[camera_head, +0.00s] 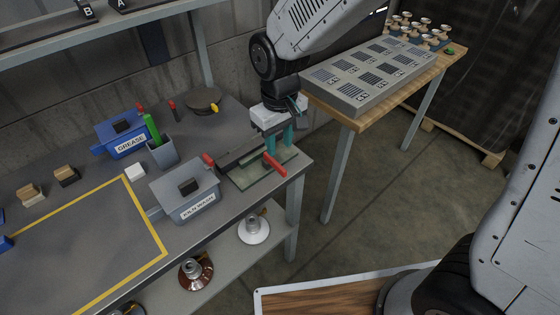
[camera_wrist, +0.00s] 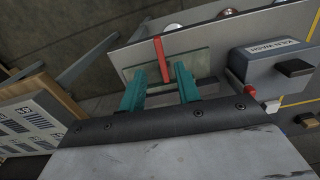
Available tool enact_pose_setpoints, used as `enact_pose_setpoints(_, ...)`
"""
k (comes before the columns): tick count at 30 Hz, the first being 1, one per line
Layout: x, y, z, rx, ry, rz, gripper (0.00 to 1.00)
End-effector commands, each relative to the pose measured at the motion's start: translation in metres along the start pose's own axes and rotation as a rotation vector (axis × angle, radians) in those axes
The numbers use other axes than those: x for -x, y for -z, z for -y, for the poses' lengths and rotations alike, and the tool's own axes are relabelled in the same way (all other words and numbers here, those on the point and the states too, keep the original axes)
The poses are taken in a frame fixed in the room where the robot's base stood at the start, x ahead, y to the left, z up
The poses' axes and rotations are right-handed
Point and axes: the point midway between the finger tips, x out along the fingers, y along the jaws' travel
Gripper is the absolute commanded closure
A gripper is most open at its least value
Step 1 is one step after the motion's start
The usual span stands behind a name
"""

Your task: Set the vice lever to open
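The vice lever (camera_head: 275,164) is a red bar on the vice (camera_head: 240,154) at the right end of the grey workbench. The vice has a dark body on a pale greenish plate (camera_head: 245,181). In the wrist view the red lever (camera_wrist: 161,60) points up the picture, over the plate (camera_wrist: 195,58). My gripper (camera_head: 279,146) has teal fingers pointing down over the vice. It is open and empty. In the wrist view its fingertips (camera_wrist: 160,68) appear on either side of the lever; I cannot tell whether they touch it. Part of the vice is hidden by my gripper.
A grey KILN WASH box (camera_head: 185,191) stands left of the vice, with a red-tipped handle (camera_head: 208,160) between. A blue GREASE box (camera_head: 122,135) and a cup with a green item (camera_head: 162,153) are farther back. A wooden table with a grey panel (camera_head: 370,75) stands right.

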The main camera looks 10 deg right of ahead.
Motion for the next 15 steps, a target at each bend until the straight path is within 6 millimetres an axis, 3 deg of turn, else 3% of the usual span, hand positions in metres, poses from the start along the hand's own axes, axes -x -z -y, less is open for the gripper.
enact_pose_setpoints(9,-0.049,-0.001,0.000,0.000,0.000,0.005,0.67)
enact_pose_setpoints(15,-0.070,-0.001,0.000,-0.001,0.000,0.003,0.67)
